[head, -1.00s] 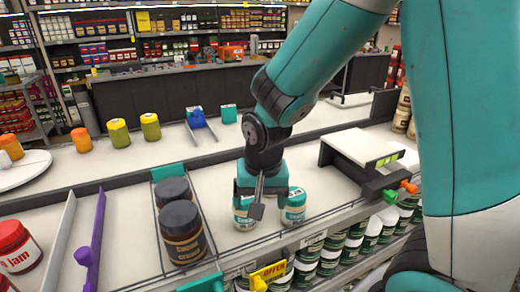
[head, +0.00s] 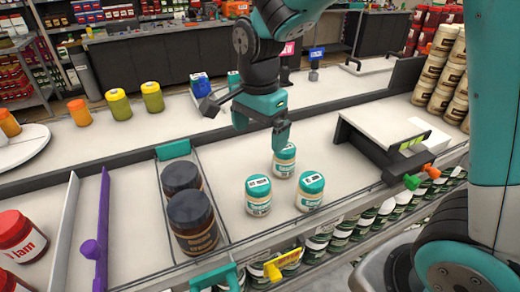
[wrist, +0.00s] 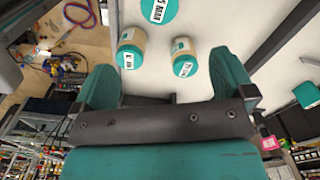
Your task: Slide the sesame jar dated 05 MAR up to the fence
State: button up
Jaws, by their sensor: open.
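Three sesame jars with teal lids and pale labels stand upright in the head view: a back one (head: 284,160), a front-left one (head: 258,195) and a front-right one (head: 310,190). Their lid dates are too small to read there. In the wrist view, one lid (wrist: 160,10) at the top edge shows "5 MAR", with its first digit unclear; two other jars (wrist: 130,48) (wrist: 184,58) stand below it. My gripper (head: 247,118) is open and empty, above and behind the jars; its fingers also show in the wrist view (wrist: 165,82). I cannot tell which edge is the fence.
Two dark-lidded jars (head: 193,222) stand in a lane left of the sesame jars. A purple bar (head: 100,240) lies further left. A raised white tray (head: 385,135) stands at right. The shelf between the dark jars and the sesame jars is clear.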

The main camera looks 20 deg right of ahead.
aim_at(262, 187)
notch_tip(262, 187, down, 17)
jog(key=p, duration=0.3)
dwell(0.3)
jog(key=c, duration=1.2)
jog(key=shift+o, duration=0.2)
jog(key=shift+s+a, duration=0.1)
jog(key=shift+s, duration=0.8)
jog(key=shift+s+a, duration=0.2)
jog(key=shift+s, duration=0.5)
jog(key=shift+s+a, duration=0.15)
jog(key=shift+s, duration=0.55)
jog(key=shift+d, duration=0.1)
jog(key=o, duration=1.2)
jog(key=shift+c, duration=0.2)
jog(key=shift+r, duration=0.1)
notch_tip(262, 187, up, 17)
jog(key=b, duration=0.2)
jog(key=shift+r+b, duration=0.2)
jog(key=shift+b, duration=0.2)
